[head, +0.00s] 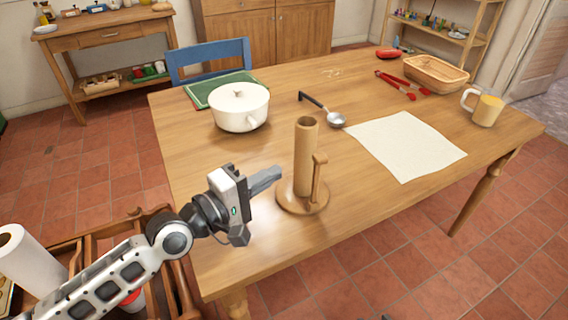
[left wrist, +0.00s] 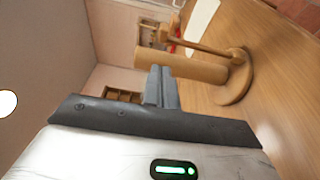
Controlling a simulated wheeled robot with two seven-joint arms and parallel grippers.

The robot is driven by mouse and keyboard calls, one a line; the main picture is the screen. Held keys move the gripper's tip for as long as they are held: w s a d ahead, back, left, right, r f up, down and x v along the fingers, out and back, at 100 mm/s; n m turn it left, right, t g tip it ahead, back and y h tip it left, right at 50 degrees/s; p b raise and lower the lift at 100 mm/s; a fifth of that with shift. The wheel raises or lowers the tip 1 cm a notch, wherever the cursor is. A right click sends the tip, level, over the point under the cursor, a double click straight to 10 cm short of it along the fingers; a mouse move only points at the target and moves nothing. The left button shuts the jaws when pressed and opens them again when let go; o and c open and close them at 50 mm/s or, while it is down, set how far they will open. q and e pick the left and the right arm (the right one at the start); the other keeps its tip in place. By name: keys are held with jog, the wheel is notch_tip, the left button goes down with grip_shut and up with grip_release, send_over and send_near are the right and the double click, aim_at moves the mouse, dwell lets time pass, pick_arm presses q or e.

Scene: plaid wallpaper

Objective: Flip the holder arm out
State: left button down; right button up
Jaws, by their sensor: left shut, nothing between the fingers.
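The wooden holder (head: 305,160) stands upright near the front edge of the table, with a thick hollow post on a round base. Its thin holder arm (head: 317,180) rises beside the post on the right, with a knob on top. My left gripper (head: 274,173) is left of the post, above the table, shut and empty, with its fingers pointing toward the post. In the left wrist view the holder post (left wrist: 185,65) lies just beyond the closed fingers (left wrist: 162,82), and the holder arm (left wrist: 196,45) is on the post's far side. My right gripper is not in view.
A white paper roll (head: 25,262) stands at lower left. The table front beside the holder is clear.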

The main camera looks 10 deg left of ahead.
pick_arm(q)
jog(key=x, duration=0.9)
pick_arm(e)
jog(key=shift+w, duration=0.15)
pick_arm(q)
jog(key=shift+s+p, duration=0.1)
jog(key=shift+p, duration=0.2)
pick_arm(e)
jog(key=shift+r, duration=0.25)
